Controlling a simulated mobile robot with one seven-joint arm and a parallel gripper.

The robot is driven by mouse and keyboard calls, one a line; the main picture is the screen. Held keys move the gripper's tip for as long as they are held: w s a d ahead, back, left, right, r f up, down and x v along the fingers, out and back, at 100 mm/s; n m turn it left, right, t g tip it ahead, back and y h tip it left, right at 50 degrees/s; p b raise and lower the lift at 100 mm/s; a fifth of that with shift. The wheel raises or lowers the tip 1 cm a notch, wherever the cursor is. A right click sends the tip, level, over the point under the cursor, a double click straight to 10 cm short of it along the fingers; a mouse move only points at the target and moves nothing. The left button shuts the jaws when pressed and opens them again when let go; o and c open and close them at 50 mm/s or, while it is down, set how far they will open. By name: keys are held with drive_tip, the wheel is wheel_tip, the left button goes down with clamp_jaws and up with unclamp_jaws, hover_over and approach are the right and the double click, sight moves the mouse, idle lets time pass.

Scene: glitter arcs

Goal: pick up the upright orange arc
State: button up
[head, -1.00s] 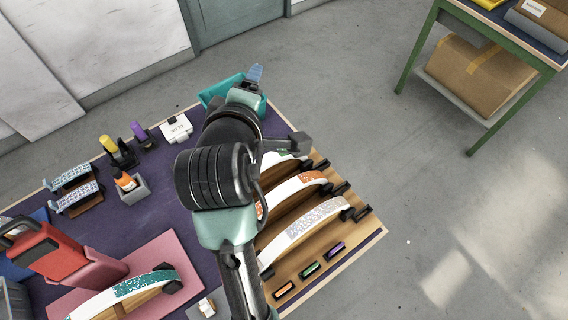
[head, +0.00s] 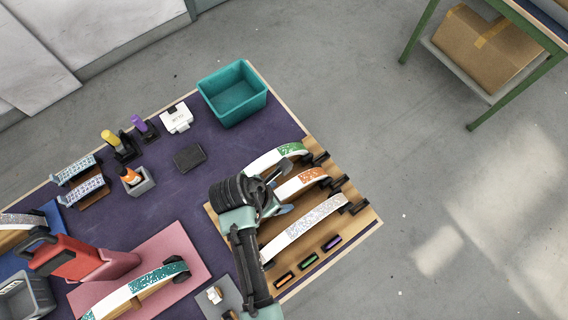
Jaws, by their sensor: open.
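The upright orange arc (head: 306,181) is a white arched strip with an orange glitter patch. It stands on the wooden board at the right of the table, between the green arc (head: 290,151) and the silver arc (head: 310,219). Its right end rests at a black foot; my arm hides its left part. My gripper (head: 283,207) is open, over the board beside the orange arc, toward the silver one. The fingers are small and partly hidden by my wrist, so I cannot tell whether they touch an arc.
A teal bin (head: 233,95) stands at the table's far corner. A dark block (head: 189,158) lies on the purple mat. Several small coloured pieces lie along the board's front edge.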

drive_tip(key=shift+w+d+p+x, duration=0.15)
drive_tip(key=shift+w+p+x, duration=0.1)
drive_tip(key=shift+x, duration=1.1)
drive_tip(key=shift+w+d+p+x, duration=0.15)
drive_tip(key=shift+p+x, duration=0.05)
drive_tip(key=shift+x, duration=1.15)
drive_tip(key=shift+r, duration=0.2)
clamp_jaws()
